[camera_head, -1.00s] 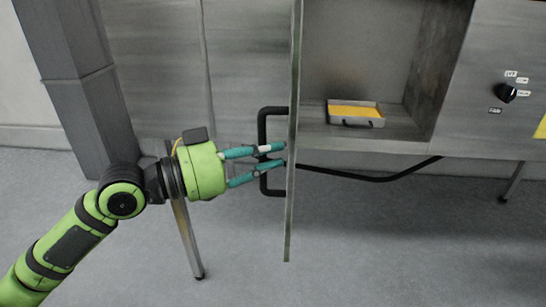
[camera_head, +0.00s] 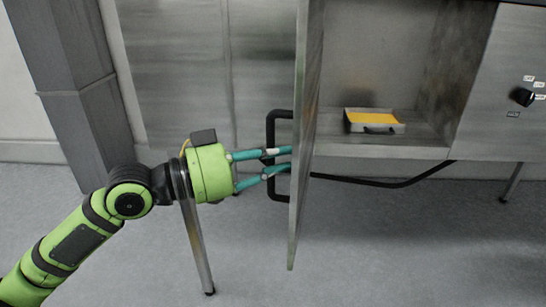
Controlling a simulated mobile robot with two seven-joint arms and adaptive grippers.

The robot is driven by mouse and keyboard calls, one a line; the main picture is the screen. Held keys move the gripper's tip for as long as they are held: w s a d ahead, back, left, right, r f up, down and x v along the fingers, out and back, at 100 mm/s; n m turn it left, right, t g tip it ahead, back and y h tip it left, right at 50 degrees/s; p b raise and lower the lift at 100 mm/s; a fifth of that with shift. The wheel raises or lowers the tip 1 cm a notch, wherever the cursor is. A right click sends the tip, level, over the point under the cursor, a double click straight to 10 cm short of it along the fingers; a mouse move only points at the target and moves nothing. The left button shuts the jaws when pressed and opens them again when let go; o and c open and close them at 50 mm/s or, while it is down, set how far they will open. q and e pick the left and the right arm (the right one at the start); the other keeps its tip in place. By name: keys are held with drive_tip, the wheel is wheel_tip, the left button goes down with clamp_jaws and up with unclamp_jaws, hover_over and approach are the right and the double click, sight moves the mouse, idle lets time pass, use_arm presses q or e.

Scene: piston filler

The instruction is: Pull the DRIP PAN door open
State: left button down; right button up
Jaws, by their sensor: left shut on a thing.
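The door (camera_head: 308,110) is a metal panel seen nearly edge-on, swung out from the cabinet. Its black bar handle (camera_head: 271,128) is on the left face. My left gripper (camera_head: 284,161) comes in from the left with teal fingers around the handle and is shut on it. The fingertips reach close to the door panel. No label is readable on the door. My right gripper is not in view.
The machine's control panel with a black knob (camera_head: 523,97) is at the right. A black hose (camera_head: 385,184) runs below the compartment. A machine leg (camera_head: 197,245) stands beside my left arm. A grey column (camera_head: 75,110) is at the far left. Open floor lies in front.

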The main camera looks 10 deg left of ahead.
use_arm(q)
drive_tip(key=shift+d+f, duration=0.1)
drive_tip(key=shift+f, duration=0.1)
drive_tip(key=c, duration=1.1)
unclamp_jaws()
drive_tip(key=shift+s, duration=0.1)
drive_tip(key=shift+s+r, duration=0.1)
drive_tip(key=shift+r, duration=0.05)
drive_tip(key=shift+s+a, duration=0.15)
drive_tip(key=shift+a, duration=0.45)
drive_tip(key=v, duration=0.4)
drive_tip(key=shift+s+a, duration=0.25)
drive_tip(key=shift+s, duration=0.05)
drive_tip(key=v, duration=0.6)
drive_tip(key=shift+s+a, duration=0.1)
